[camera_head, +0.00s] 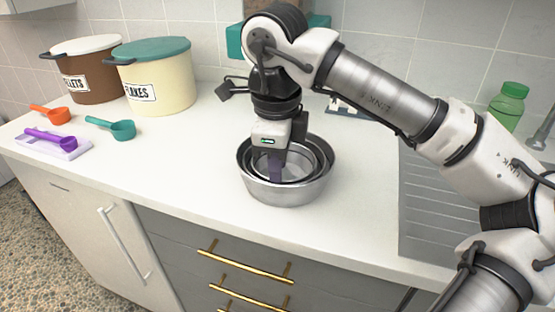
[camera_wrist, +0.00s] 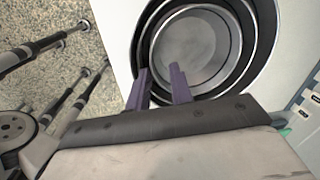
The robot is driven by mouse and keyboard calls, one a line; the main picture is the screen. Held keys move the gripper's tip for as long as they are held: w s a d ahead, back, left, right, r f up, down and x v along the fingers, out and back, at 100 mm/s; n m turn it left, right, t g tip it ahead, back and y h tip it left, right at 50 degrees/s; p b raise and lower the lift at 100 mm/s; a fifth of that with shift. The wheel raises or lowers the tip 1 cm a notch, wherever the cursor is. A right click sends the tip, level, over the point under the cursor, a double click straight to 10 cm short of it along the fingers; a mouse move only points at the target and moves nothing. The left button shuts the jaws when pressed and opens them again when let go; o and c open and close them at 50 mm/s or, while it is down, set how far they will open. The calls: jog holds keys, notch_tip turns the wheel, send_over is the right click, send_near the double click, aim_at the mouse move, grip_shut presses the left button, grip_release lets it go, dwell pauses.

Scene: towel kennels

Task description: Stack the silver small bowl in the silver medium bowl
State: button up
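Silver bowls sit nested on the white counter. The large outer bowl (camera_head: 285,192) holds the medium bowl (camera_wrist: 246,28), and the small bowl (camera_wrist: 190,45) lies innermost. All look upright, with their rims close to concentric. My gripper (camera_head: 277,168) points down into the nest at its near left side. In the wrist view my gripper (camera_wrist: 160,72) has its two purple fingers clearly apart, with bowl rim between them at the left of the nest. Whether a finger touches a wall cannot be told. The fingers hide part of the small bowl's near side.
A brown pellets pot (camera_head: 92,75) and a cream flakes pot (camera_head: 160,82) stand at the back left. Orange (camera_head: 55,116), teal (camera_head: 120,129) and purple (camera_head: 55,140) scoops lie in front of them. A ridged drainer (camera_head: 430,215) and green bottle (camera_head: 509,103) are right. Counter left of the bowls is clear.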

notch_tip(320, 180, up, 13)
jog(key=s+p, duration=0.1)
jog(key=p, duration=0.1)
dwell(0.6)
jog(key=shift+s+a, duration=0.1)
jog(key=shift+s, duration=0.05)
